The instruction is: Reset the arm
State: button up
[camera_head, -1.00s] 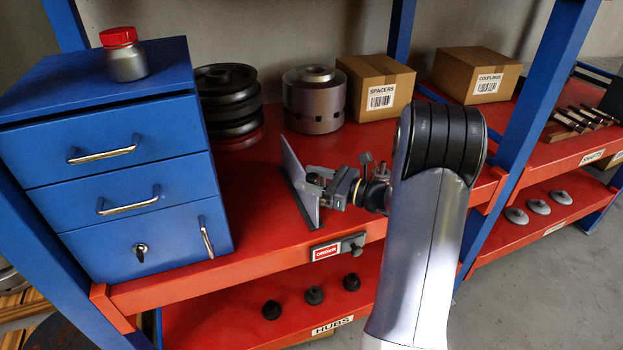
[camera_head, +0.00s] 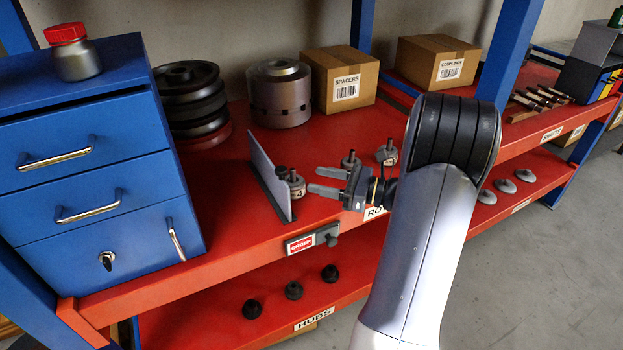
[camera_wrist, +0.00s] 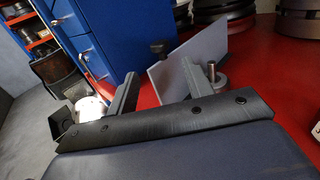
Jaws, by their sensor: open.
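My gripper (camera_head: 326,181) is open, with its two grey fingers apart and pointing left over the red shelf. No object is visible between the fingers. It also shows in the wrist view (camera_wrist: 160,80). Just beyond the fingertips stand a grey upright plate (camera_head: 268,174) and a small metal rotor part (camera_head: 296,186) marked 4, close to the plate's right side. Two more small metal parts stand behind the gripper, one near the wrist (camera_head: 349,160) and one further right (camera_head: 387,153). My arm hides part of the shelf.
A blue drawer cabinet (camera_head: 96,160) with a red-capped jar (camera_head: 72,53) stands at the left. Black discs (camera_head: 190,95), a metal cylinder (camera_head: 280,93), a SPACERS box (camera_head: 340,78) and a COUPLINGS box (camera_head: 438,62) line the back. Black hubs (camera_head: 293,290) sit on the lower shelf.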

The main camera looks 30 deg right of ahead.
aim_at(276, 170)
dwell(0.3)
jog(key=p+x, duration=0.1)
jog(key=x, duration=0.9)
jog(key=shift+w+a, duration=0.1)
jog(key=shift+a, duration=0.05)
jog(key=shift+w+a, duration=0.2)
jog(key=shift+a, duration=0.45)
